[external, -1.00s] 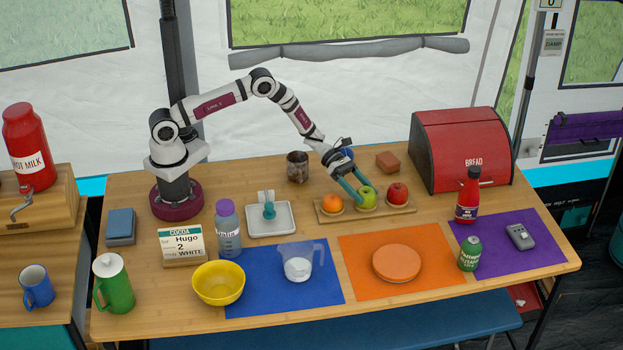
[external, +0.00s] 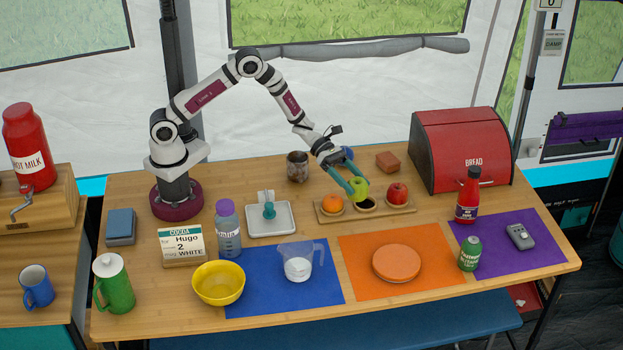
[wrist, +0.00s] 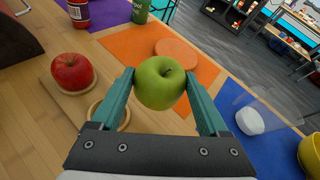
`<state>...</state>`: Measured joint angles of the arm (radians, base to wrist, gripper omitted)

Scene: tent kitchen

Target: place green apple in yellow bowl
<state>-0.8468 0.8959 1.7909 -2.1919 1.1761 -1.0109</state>
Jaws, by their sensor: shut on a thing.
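The green apple (external: 359,189) is held between the two teal fingers of my gripper (external: 355,190), a little above the wooden fruit tray (external: 347,214). In the wrist view the apple (wrist: 160,83) sits between the fingertips of my gripper (wrist: 158,84). The tray's middle hollow below it is empty and shows dark. The yellow bowl (external: 218,284) stands upright at the front left of the table and looks empty. Part of the bowl (wrist: 311,153) shows at the right edge of the wrist view.
An orange (external: 332,203) and a red apple (external: 397,193) sit in the tray's outer hollows. A clear measuring jug (external: 298,265) stands on the blue mat beside the bowl.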

